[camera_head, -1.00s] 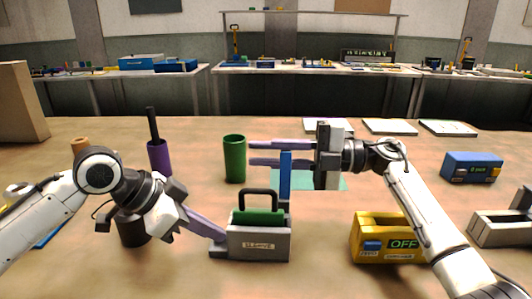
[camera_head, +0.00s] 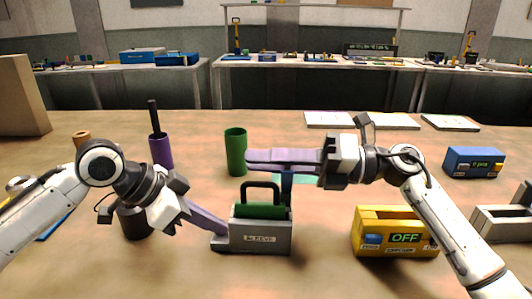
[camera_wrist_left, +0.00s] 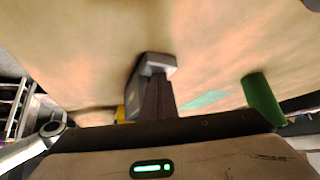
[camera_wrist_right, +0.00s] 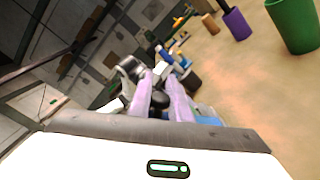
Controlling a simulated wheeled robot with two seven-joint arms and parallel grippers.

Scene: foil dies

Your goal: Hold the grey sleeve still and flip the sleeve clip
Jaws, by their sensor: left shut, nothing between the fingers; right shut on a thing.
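The grey sleeve (camera_head: 262,238) stands on the table with a text label on its front. A green block (camera_head: 262,211) with a black handle (camera_head: 262,186) sits in it. The blue sleeve clip (camera_head: 286,187) stands upright at the sleeve's right end, its top hidden behind my right fingers. My right gripper (camera_head: 252,161) is shut on the clip, its long fingers lying across it and pointing left. My left gripper (camera_head: 226,236) is shut and empty, its fingertips at the low step on the sleeve's left end. In the left wrist view the sleeve (camera_wrist_left: 155,65) is at the fingertips.
A green cup (camera_head: 236,152) and a purple cup (camera_head: 161,152) with a dark rod stand behind. A yellow box (camera_head: 395,243) marked OFF is right of the sleeve. A blue box (camera_head: 473,162) and a grey tray (camera_head: 500,222) lie farther right. White sheets (camera_head: 330,120) lie at the back.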

